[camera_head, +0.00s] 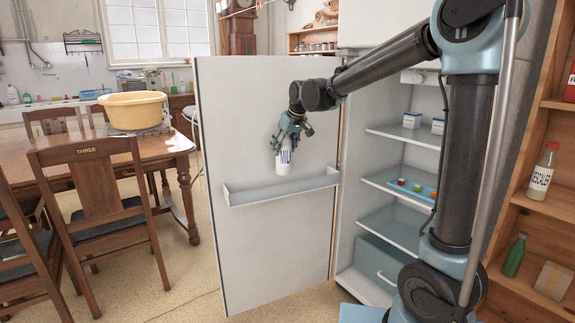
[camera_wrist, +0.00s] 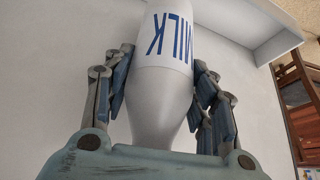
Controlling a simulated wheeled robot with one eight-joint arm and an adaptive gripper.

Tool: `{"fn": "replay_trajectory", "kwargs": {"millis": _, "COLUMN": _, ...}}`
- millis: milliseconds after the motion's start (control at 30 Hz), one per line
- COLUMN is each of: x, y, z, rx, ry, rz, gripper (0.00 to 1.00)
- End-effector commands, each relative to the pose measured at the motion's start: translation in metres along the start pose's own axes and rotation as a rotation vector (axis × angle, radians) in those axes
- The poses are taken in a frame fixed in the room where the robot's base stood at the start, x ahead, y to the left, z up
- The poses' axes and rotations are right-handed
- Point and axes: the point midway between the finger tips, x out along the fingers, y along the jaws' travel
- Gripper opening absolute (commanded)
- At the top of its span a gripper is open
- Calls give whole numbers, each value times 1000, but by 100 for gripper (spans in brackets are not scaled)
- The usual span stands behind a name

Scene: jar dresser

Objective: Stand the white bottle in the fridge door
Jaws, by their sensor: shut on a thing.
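The white bottle (camera_head: 284,162) is upright in my gripper (camera_head: 290,134), in front of the open fridge door (camera_head: 262,110). Its base is close to the door shelf (camera_head: 285,188), a long white rack with a low lip; I cannot tell whether the base is inside the rack. In the wrist view the bottle (camera_wrist: 164,85) shows blue MILK lettering, with the fingers of my gripper (camera_wrist: 160,80) shut on both sides of it. The door shelf (camera_wrist: 240,30) also shows there, beyond the bottle.
The open fridge (camera_head: 400,160) has shelves with small boxes and a blue tray with colored cubes. Wooden shelving (camera_head: 545,205) with bottles stands at right. A wooden table (camera_head: 100,152) with a yellow basin (camera_head: 133,110) and chairs is at left. The floor before the door is clear.

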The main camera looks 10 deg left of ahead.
Motion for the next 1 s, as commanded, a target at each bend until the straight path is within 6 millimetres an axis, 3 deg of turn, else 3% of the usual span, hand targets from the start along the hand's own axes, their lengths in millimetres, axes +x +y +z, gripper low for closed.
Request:
{"fn": "replay_trajectory", "kwargs": {"millis": 100, "x": 16, "y": 0, "z": 12, "rx": 0, "ry": -1, "rz": 0, "gripper": 9}}
{"fn": "replay_trajectory", "kwargs": {"millis": 367, "x": 28, "y": 1, "z": 19, "rx": 1, "ry": -1, "rz": 1, "gripper": 9}}
{"fn": "replay_trajectory", "kwargs": {"millis": 700, "x": 59, "y": 2, "z": 34, "rx": 2, "ry": 0, "rz": 1, "gripper": 9}}
{"fn": "replay_trajectory", "kwargs": {"millis": 1000, "x": 60, "y": 2, "z": 34, "rx": 2, "ry": -1, "rz": 1, "gripper": 9}}
